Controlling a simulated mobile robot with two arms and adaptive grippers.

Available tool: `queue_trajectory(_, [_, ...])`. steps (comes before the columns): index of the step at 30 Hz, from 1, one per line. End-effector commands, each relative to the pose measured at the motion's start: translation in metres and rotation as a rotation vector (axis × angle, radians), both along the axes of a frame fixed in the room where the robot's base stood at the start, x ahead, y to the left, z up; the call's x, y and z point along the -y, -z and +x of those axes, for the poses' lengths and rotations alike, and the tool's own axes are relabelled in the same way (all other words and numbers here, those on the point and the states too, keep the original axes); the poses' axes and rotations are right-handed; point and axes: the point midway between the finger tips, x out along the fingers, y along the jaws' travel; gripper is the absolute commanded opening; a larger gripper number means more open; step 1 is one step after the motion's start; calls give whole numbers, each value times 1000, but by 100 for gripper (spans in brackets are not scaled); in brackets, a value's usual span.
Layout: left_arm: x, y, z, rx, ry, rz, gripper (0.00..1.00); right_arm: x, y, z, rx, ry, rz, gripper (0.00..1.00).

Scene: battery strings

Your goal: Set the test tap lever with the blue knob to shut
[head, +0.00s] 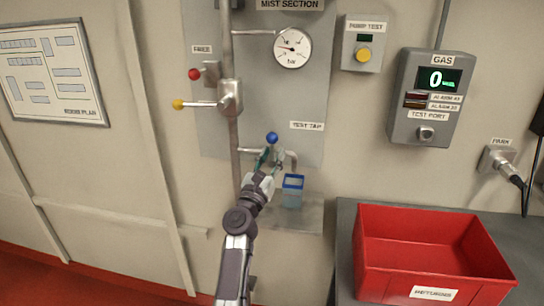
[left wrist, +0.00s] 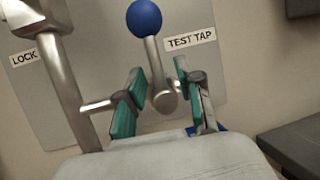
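The test tap lever with the blue knob (head: 272,138) stands upright beside the TEST TAP label (head: 307,126). In the left wrist view the blue knob (left wrist: 144,19) sits on a grey stem that rises from the tap body (left wrist: 165,101). My left gripper (head: 270,160) is at the tap, just below the knob. Its teal-padded fingers (left wrist: 161,75) are apart, with the lower stem and tap body showing between them. I see no clear contact with the lever. My right gripper is not in view.
A clear blue-rimmed cup (head: 292,192) stands under the spout. Up left are a yellow-knobbed lever (head: 178,104) and a red-knobbed lever (head: 195,74). A pressure gauge (head: 292,48) is above. A red bin (head: 425,250) stands on the bench at right.

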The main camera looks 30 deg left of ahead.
Motion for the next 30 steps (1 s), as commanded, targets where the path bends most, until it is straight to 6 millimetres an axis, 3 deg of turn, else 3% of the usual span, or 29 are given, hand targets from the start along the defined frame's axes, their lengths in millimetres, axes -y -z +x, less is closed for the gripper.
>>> queue_trajectory(8, [1, -1, -6, 5, 0, 3, 36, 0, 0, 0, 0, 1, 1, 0])
queue_trajectory(21, [7, 34, -83, 0, 0, 1, 36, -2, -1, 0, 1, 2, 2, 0])
queue_trajectory(30, [10, 45, -109, 1, 0, 0, 36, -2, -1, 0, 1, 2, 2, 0])
